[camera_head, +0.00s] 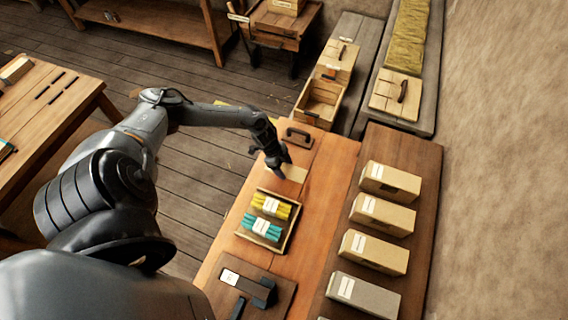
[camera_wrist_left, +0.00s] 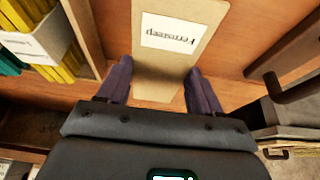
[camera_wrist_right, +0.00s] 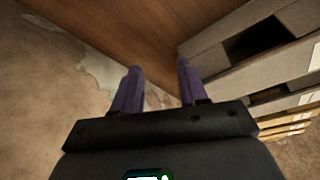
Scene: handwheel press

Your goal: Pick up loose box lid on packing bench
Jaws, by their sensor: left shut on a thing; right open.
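The loose box lid (camera_head: 296,172) is a flat tan piece at the far part of the orange wooden bench (camera_head: 318,205). In the left wrist view the lid (camera_wrist_left: 178,62) carries a white printed label and lies between the two fingers. My left gripper (camera_head: 279,165) is shut on the lid by its side edges and hides part of it in the head view. I cannot tell whether the lid is still touching the bench. My right gripper (camera_wrist_right: 156,78) is open and empty in the right wrist view, away from the lid.
A tray (camera_head: 291,232) with yellow and teal labelled bundles stands close in front of the lid. A handled wooden block (camera_head: 297,137) is just behind it. Several labelled boxes (camera_head: 382,216) line the right side. A dark tool (camera_head: 250,287) lies at the front.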

